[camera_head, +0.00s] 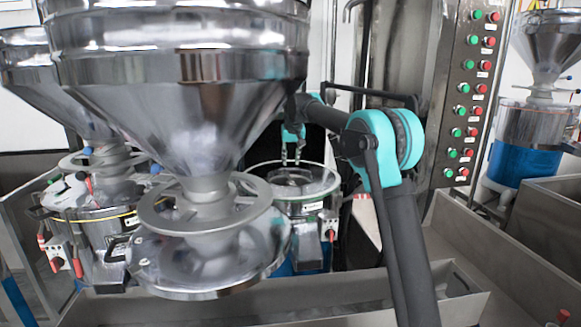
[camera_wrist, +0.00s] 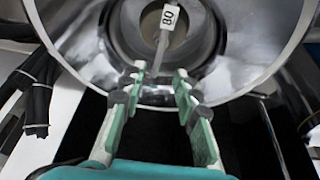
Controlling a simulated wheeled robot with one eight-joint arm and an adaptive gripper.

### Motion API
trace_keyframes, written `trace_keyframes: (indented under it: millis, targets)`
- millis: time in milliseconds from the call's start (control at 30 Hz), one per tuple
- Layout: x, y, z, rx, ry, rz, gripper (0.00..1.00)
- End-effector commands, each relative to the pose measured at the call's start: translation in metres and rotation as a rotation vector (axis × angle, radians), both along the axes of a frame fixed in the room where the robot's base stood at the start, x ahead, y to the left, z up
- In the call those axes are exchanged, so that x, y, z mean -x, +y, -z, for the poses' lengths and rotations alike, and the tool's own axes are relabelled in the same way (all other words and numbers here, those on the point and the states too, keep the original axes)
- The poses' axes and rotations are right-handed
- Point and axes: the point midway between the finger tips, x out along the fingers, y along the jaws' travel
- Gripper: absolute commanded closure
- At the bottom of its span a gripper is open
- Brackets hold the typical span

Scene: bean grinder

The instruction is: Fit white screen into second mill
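The mill (camera_head: 300,205) behind the front hopper has an open round metal top, with a ring-shaped part (camera_head: 290,176) inside it. My gripper (camera_head: 291,160) is above this mill, fingers pointing down. In the wrist view my gripper (camera_wrist: 160,78) is open, with a gap between its fingertips and nothing clasped. Beyond the fingertips is a shiny round bowl (camera_wrist: 85,40) with a round part in its middle. A white tag marked 80 (camera_wrist: 169,17) sits on a thin grey strip (camera_wrist: 158,52) that shows between the fingertips. I cannot tell whether the tagged part is the white screen.
A large steel hopper (camera_head: 180,100) with a round plate (camera_head: 205,270) below fills the front left. Another mill (camera_head: 95,235) stands at left. A control panel (camera_head: 470,90) with green and red buttons is right of my arm. A metal trough edge (camera_head: 455,290) runs along the front.

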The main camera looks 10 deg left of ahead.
Motion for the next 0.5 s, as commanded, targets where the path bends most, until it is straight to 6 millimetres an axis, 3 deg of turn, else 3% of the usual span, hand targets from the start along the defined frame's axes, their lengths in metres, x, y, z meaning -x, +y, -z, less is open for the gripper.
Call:
trace_keyframes:
  millis: [133,333,500]
  targets:
    - [0.005,-0.001,-0.012,0.000,0.000,0.000,0.69]
    - [0.007,-0.003,-0.015,0.001,0.000,0.001,0.69]
    - [0.023,-0.036,-0.006,0.000,0.002,0.023,0.69]
